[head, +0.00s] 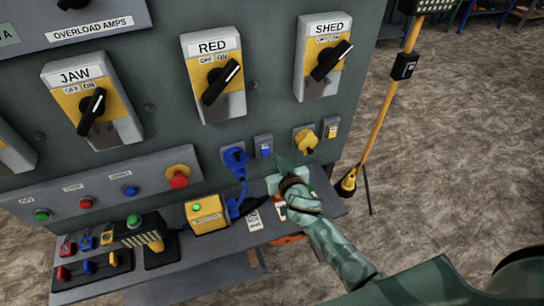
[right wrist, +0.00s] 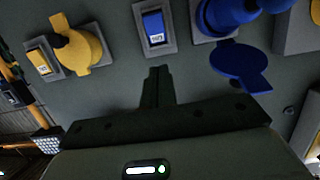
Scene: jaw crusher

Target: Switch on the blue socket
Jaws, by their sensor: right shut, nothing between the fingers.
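The blue socket (head: 235,160) is on the grey panel with a blue plug or cap and lead hanging below it. Its blue rocker switch (head: 264,147) sits in a grey frame just to its right. In the right wrist view the blue switch (right wrist: 154,27) shows in full, with a white label on its lower part, and the blue socket (right wrist: 230,14) is at its right. My right gripper (head: 277,158) is shut and empty, its tips just below and right of the switch. In the wrist view the fingertips (right wrist: 158,72) point at the switch, with a small gap in the picture. Contact cannot be told.
A yellow socket (head: 305,140) and a yellow switch (head: 332,128) are to the right. A ledge (head: 215,240) below carries a yellow box (head: 207,214) and other small items. Rotary knobs, such as RED (head: 220,82), stick out above. Open floor lies right of the panel.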

